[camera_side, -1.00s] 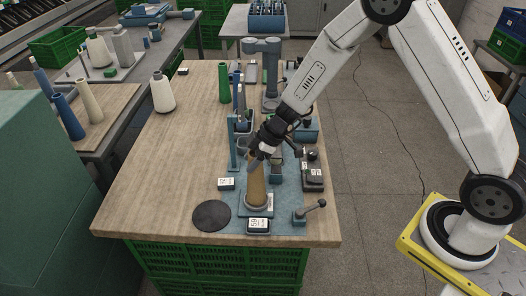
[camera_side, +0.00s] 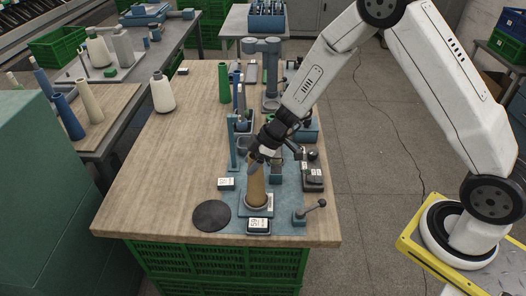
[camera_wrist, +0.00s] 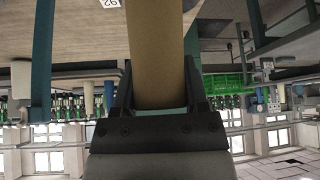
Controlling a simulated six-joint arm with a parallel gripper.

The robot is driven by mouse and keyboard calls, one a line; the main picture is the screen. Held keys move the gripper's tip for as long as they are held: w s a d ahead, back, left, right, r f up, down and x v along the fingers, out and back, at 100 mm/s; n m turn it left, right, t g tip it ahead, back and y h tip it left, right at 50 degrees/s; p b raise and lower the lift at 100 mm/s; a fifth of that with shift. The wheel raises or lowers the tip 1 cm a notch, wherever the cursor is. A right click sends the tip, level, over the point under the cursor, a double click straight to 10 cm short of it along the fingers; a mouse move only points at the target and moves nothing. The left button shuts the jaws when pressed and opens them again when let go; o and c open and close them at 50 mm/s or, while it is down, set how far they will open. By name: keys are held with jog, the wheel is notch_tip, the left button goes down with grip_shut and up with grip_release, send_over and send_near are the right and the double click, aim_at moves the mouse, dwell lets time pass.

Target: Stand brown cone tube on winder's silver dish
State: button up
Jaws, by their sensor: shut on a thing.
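The brown cone tube (camera_side: 257,188) stands upright, wide end down, at the front of the blue winder in the side view. Its foot is at the silver dish (camera_side: 257,206), of which only the rim shows. I cannot tell whether the tube rests fully on it. My gripper (camera_side: 261,157) is shut on the tube's upper part. In the wrist view the brown tube (camera_wrist: 156,60) runs between the two dark fingers of my gripper (camera_wrist: 157,92), which touch or nearly touch its sides.
The winder's blue upright (camera_side: 233,143) stands close left of my gripper. A lever (camera_side: 312,210) is at the right front, and a dark round mat (camera_side: 211,215) lies at the left front. The table's left side is clear.

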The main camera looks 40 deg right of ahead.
jog(key=o, duration=1.3)
jog(key=shift+r, duration=0.15)
jog(key=shift+v, duration=3.8)
jog(key=shift+s, duration=0.1)
jog(key=shift+s+d+r+m+g+h, duration=0.15)
jog(key=shift+s+d+r+m+h, duration=0.7)
jog(key=shift+s+m, duration=1.5)
jog(key=shift+s+d+r+m+g+h, duration=0.2)
jog(key=shift+s+d+r+m+h, duration=0.95)
jog(key=shift+s, duration=2.2)
jog(key=shift+s+d+r+m+g+h, duration=0.25)
jog(key=shift+s+m+h, duration=0.45)
jog(key=shift+s+m, duration=1.75)
jog(key=shift+s+n, duration=0.35)
